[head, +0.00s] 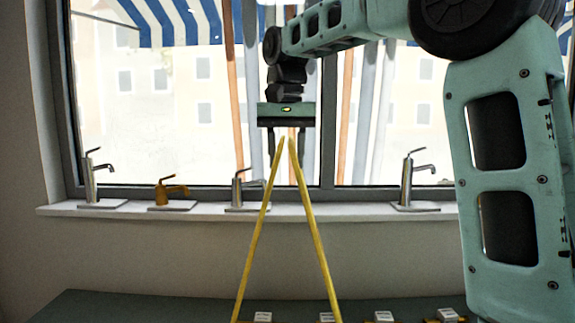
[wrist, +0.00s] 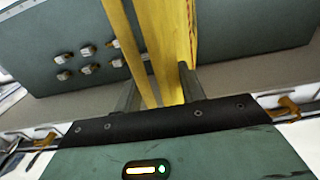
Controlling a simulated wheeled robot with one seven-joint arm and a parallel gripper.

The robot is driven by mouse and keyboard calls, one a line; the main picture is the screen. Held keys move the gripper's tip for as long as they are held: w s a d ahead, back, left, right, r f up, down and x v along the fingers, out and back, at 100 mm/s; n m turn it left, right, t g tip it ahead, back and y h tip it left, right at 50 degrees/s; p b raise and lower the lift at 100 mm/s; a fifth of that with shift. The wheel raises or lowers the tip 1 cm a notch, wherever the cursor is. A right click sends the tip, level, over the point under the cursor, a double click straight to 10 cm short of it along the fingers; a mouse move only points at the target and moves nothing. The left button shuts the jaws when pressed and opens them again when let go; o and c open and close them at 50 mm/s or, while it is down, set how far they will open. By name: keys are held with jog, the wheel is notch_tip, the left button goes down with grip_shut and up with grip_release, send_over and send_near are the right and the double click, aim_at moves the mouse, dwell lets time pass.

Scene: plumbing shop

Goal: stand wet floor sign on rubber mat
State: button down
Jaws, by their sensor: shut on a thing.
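The yellow wet floor sign (head: 317,240) hangs upright from my gripper (head: 289,150), seen edge-on in the head view. Its two legs spread apart downward like an A, and their lower ends run out of the bottom of the picture. My gripper is shut on the sign's top edge, pointing down. In the wrist view, the yellow sign panels (wrist: 165,45) pass between the two dark fingers of my gripper (wrist: 158,88). I cannot make out the rubber mat in either view.
A dark green counter (head: 120,305) runs below the window, with several small fittings (head: 383,317) on it; they also show in the wrist view (wrist: 88,51). Several faucets, one brass (head: 170,190), stand on the white windowsill (head: 330,210) behind the sign.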

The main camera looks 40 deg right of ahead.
jog(key=shift+f, duration=1.1)
jog(key=c, duration=0.9)
grip_release()
jog(key=shift+o, duration=0.2)
notch_tip(320, 180, up, 12)
jog(key=shift+f, duration=0.15)
jog(key=shift+r, duration=0.3)
jog(key=shift+c, duration=0.4)
